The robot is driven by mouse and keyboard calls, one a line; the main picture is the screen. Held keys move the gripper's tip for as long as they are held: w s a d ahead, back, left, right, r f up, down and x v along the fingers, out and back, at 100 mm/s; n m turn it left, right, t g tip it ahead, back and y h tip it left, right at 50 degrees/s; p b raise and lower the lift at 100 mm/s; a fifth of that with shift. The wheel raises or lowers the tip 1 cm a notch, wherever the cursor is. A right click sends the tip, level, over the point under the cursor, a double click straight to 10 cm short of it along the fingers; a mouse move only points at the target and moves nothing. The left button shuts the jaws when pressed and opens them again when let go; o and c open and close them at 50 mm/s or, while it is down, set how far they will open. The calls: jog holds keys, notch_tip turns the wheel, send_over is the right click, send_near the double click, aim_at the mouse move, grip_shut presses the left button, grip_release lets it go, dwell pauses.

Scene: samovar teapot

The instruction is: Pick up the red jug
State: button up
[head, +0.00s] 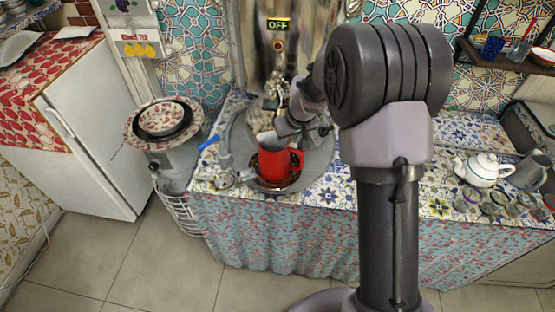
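The red jug (277,164) stands upright in a dark, shiny bowl or dish (273,186) on the grey round tray under the samovar. Its handle is on the right side. My gripper (268,138) is at the end of the arm, just above and behind the jug's rim. A pale grey finger part shows at the rim's left. The fingertips are partly hidden, and I cannot tell whether they touch the jug or how far apart they are.
The metal samovar (279,45) with an "OFF" sign stands behind the jug. A blue-handled tap or tool (208,143) is to the left. A white teapot (481,169), a grey jug (530,171) and several small glasses are at the right. Patterned bowls (163,118) stand at the left.

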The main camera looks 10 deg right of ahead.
jog(key=shift+c, duration=0.4)
grip_shut()
dwell(0.9)
